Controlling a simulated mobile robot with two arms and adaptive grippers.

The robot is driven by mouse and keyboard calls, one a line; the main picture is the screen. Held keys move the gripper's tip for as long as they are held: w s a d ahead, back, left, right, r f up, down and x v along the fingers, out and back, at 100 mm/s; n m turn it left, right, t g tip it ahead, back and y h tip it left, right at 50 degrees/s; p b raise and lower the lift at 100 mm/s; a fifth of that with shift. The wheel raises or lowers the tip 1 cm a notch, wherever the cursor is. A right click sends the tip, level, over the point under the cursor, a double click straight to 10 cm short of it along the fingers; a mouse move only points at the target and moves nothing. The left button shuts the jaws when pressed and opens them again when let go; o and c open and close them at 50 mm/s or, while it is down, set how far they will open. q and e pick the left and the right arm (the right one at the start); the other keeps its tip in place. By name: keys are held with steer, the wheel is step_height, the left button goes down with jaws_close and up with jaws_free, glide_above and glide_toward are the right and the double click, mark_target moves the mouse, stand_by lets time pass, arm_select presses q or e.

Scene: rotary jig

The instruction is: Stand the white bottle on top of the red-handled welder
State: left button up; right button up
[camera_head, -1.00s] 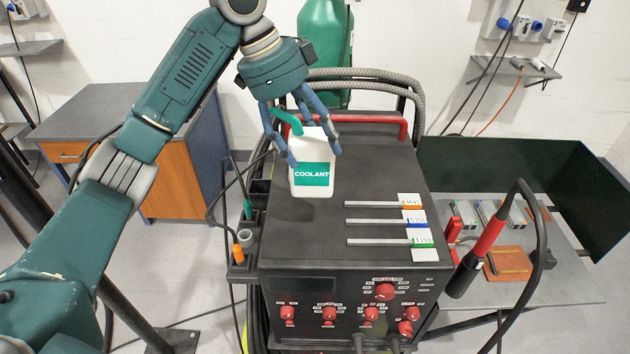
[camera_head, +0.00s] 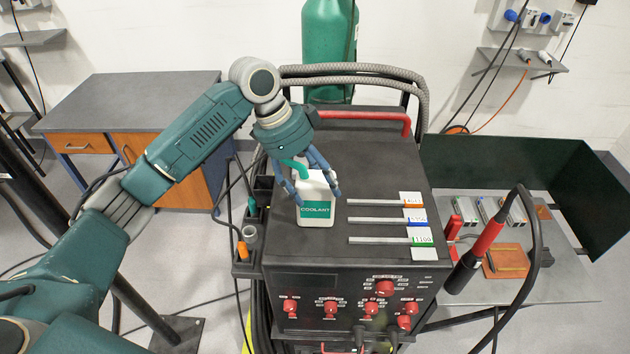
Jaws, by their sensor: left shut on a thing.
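The white bottle (camera_head: 315,211) has a green label reading COOLANT and a green spout. It is upright over the left part of the dark top of the red-handled welder (camera_head: 385,165). Its base looks at or very close to the surface; I cannot tell if it touches. My left gripper (camera_head: 317,194) is shut on the bottle, with its blue fingers on both sides of the upper body. The fingers and palm partly hide the spout. The red handle (camera_head: 370,118) runs along the back of the welder's top. My right gripper is not in view.
Several metal rods (camera_head: 385,221) with labelled cards lie right of the bottle. A side holder (camera_head: 244,262) hangs on the welder's left. A green gas cylinder (camera_head: 328,45) stands behind. A grey table (camera_head: 560,285) with a torch is at right. The welder's back-right top is clear.

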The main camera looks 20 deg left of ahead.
arm_select(q)
steer(key=shift+d, duration=0.1)
steer(key=o, duration=2)
steer(key=shift+f, duration=0.1)
steer(key=shift+c, duration=0.2)
steer(key=shift+r, duration=0.2)
steer(key=shift+a+r+b, duration=0.2)
steer(key=shift+r+b, duration=0.1)
steer(key=shift+b, duration=0.05)
steer(key=b+v, duration=0.3)
steer(key=v, duration=0.6)
steer(key=shift+s+a+r+b, duration=0.15)
steer(key=shift+r+b, duration=0.15)
steer(key=shift+b, duration=0.1)
steer(key=shift+v, duration=0.75)
